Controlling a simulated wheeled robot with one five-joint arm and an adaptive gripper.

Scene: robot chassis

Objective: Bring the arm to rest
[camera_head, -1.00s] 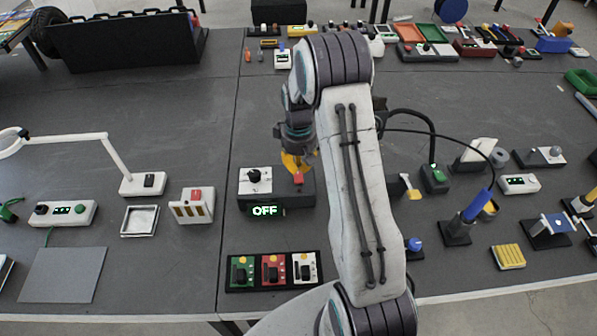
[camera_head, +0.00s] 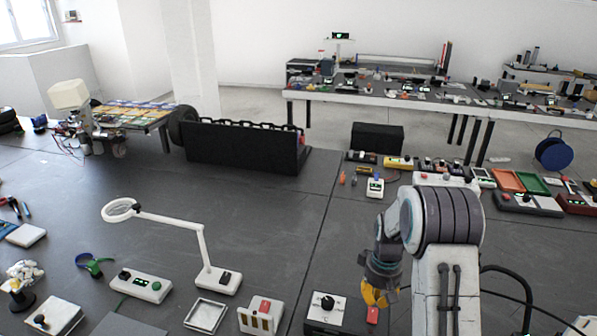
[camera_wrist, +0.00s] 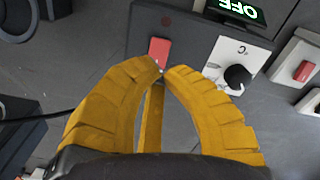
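My gripper (camera_wrist: 161,72) has yellow fingers, and their tips meet with nothing seen between them. In the wrist view the tips lie over the near edge of a red switch (camera_wrist: 159,52) on a dark control box (camera_wrist: 185,30). I cannot tell whether they touch it. The box has a white panel with a black knob (camera_wrist: 237,77) and a display reading OFF (camera_wrist: 237,8), upside down. In the head view my gripper (camera_head: 378,297) points down beside the red switch (camera_head: 372,315), at the lower right. My arm's lower part is cut off by the frame.
A ring lamp (camera_head: 203,240), a white tray (camera_head: 206,314) and a small white box with a red button (camera_head: 262,314) stand left of my arm. A black bin (camera_head: 243,147) stands farther back. The table's middle is mostly clear.

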